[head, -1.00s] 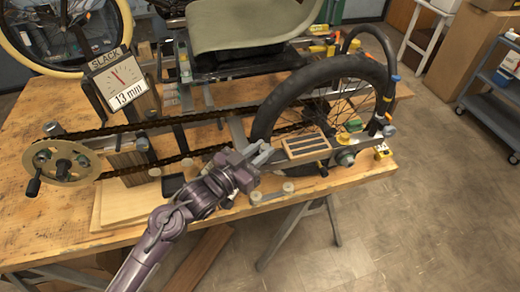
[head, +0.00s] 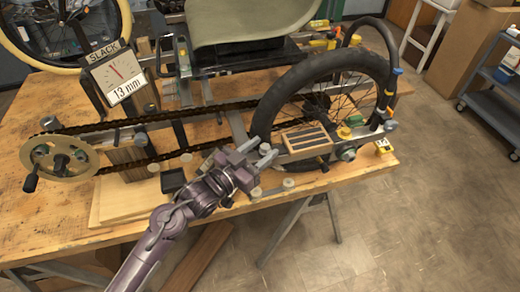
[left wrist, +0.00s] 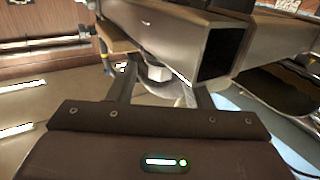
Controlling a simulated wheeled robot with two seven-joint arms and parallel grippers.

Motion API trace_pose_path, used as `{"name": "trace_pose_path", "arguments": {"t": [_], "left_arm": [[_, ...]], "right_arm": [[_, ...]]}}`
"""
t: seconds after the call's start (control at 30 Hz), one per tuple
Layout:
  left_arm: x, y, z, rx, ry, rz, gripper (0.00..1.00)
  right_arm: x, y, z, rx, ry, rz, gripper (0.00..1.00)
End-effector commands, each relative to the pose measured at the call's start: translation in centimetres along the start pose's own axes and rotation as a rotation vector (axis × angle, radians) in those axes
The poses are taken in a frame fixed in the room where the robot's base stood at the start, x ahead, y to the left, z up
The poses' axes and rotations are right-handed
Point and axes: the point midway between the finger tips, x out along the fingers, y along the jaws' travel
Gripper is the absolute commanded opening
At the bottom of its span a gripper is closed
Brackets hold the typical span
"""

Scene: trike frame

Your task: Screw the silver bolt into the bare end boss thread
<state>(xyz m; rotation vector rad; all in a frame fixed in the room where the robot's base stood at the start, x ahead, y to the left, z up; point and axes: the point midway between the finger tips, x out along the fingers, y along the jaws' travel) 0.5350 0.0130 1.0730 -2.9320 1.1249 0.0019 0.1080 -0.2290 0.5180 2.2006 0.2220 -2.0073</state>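My left gripper (head: 266,153) is at the near side of the wheel, beside the left end of the grey frame bar (head: 300,153). Its two fingers are apart. A small silver round piece (head: 265,148) shows at the fingers; I cannot tell whether it is the silver bolt. In the left wrist view, the fingers (left wrist: 160,92) stand apart, with a pale block-shaped head (left wrist: 158,73) and a rounded grey part beyond them. A hollow square tube end (left wrist: 220,50) is close above. I cannot make out the bare boss thread. My right gripper is not in view.
The black-tyred wheel (head: 270,108) stands just behind the gripper. A slotted wooden block (head: 306,138) lies on the bar. A chain runs left to the crank wheel (head: 60,160). Small pale knobs (head: 288,184) sit near the front edge of the wooden workbench (head: 360,173).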

Motion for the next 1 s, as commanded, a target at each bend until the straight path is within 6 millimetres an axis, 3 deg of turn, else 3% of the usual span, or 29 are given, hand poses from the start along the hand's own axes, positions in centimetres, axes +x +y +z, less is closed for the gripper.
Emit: {"name": "trace_pose_path", "arguments": {"t": [0.33, 0.7, 1.0], "left_arm": [[-0.5, 0.0, 0.2, 0.000, -0.001, 0.000, 0.47], [-6.4, 0.0, 0.4, 0.000, -0.002, 0.000, 0.47], [-7.9, 0.0, 0.0, 0.000, 0.000, 0.000, 0.47]], "right_arm": [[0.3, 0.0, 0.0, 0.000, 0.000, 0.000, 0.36], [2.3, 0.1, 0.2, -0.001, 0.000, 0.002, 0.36], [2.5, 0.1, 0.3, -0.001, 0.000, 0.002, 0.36]]}}
